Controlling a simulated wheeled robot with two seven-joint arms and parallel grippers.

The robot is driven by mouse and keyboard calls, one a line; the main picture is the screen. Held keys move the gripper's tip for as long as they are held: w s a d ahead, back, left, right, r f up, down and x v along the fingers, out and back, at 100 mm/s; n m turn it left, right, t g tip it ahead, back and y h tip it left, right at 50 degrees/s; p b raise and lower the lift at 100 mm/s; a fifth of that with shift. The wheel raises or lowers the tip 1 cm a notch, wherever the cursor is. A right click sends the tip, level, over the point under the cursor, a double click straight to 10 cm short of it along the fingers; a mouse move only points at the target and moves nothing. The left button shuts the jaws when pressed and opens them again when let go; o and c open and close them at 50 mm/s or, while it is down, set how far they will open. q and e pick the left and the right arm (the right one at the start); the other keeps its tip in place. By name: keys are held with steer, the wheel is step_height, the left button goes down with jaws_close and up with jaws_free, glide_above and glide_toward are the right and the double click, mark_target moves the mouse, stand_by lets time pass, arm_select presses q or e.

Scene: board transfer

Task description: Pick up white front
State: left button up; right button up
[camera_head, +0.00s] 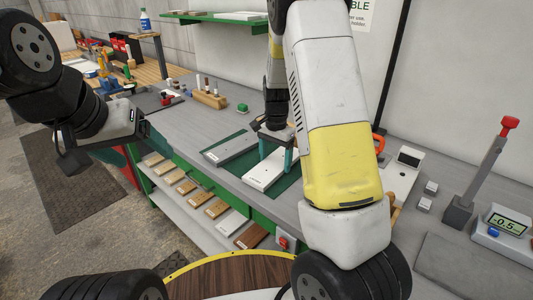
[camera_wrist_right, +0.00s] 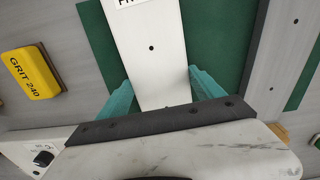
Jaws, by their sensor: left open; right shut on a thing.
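The white front board (camera_head: 262,178) lies on the dark green mat (camera_head: 287,188) on the workbench. In the right wrist view the board (camera_wrist_right: 151,45) is long and white, with a dark hole and part of a printed label at the top edge. My right gripper (camera_head: 276,158) points down over the board, its teal fingers along the board's two long sides. The right wrist view shows the fingers (camera_wrist_right: 160,88) shut on it. My left gripper (camera_head: 118,148) is open and empty, off to the left, in front of the bench.
A grey board (camera_head: 230,147) lies beside the white one. A yellow grit block (camera_wrist_right: 30,75) lies left in the wrist view. A red-handled lever (camera_head: 485,165) and a display device (camera_head: 505,223) occupy the bench's right.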

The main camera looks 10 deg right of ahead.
mark_target(276, 164)
steer(key=shift+r, duration=0.1)
steer(key=shift+r, duration=0.45)
steer(key=r, duration=0.2)
steer(key=shift+s+r, duration=0.35)
steer(key=shift+s, duration=0.05)
steer(key=s, duration=0.5)
steer(key=s+d, duration=0.1)
steer(key=s, duration=0.4)
steer(key=s+d+r, duration=0.1)
steer(key=s, duration=0.4)
steer(key=shift+r, duration=0.1)
